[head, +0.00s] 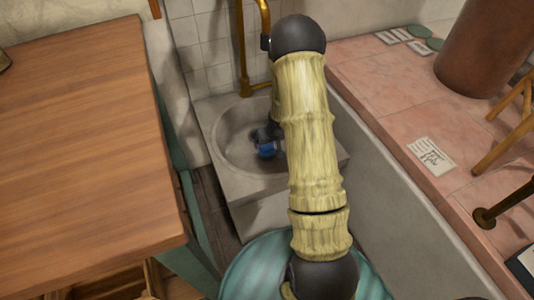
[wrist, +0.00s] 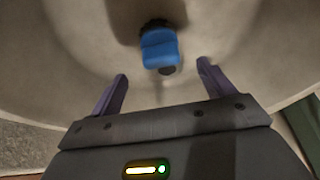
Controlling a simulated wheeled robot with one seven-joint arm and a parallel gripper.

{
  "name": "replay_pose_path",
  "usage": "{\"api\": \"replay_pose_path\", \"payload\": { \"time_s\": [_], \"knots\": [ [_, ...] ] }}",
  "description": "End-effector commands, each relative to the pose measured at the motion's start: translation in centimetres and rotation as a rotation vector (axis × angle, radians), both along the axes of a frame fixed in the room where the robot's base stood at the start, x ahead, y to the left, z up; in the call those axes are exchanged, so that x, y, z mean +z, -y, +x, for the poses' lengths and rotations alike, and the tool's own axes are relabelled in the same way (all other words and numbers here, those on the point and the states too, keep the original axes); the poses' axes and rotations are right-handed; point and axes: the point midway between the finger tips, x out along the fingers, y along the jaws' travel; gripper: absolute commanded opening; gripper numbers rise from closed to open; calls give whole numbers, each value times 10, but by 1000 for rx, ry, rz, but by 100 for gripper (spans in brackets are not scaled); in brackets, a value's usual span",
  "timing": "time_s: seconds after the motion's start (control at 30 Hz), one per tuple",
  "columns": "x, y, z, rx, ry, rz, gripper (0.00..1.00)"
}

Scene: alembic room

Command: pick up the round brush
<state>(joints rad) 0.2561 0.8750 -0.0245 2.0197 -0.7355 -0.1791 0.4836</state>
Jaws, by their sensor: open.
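The round brush (wrist: 160,48) looks like a short blue piece with dark ends and lies in the pale sink basin. In the head view its blue part (head: 266,150) shows inside the basin, just left of my arm. My gripper (wrist: 162,70) is open, with its two purple fingers spread and nothing held between them. In the wrist view the brush is ahead of the gap between the fingertips, near its middle. Whether the fingers touch the basin cannot be told. My arm hides the right side of the basin in the head view.
The stone sink (head: 222,125) has a raised rim around the basin. A brass pipe (head: 241,50) rises behind it. A wooden table (head: 85,140) stands left. A pink tiled counter (head: 400,95) with cards and a brown cylinder (head: 482,50) is at right.

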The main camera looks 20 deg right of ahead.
Motion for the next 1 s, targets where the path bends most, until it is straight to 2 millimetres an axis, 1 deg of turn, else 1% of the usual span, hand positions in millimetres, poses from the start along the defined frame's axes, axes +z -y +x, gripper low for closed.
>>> {"api": "replay_pose_path", "payload": {
  "time_s": [0.03, 0.2, 0.3, 0.67, 0.77, 1.0],
  "knots": [
    [-14, 0, 4, 2, -1, 0, 81],
    [-38, 0, 14, 1, 0, 0, 81],
    [-44, 1, 17, 0, 0, 0, 81],
    [-45, 2, 18, -3, 0, 0, 81],
    [-53, 1, 20, -2, 0, 0, 81],
    [-85, 1, 32, -3, 0, 0, 81]
  ]
}}
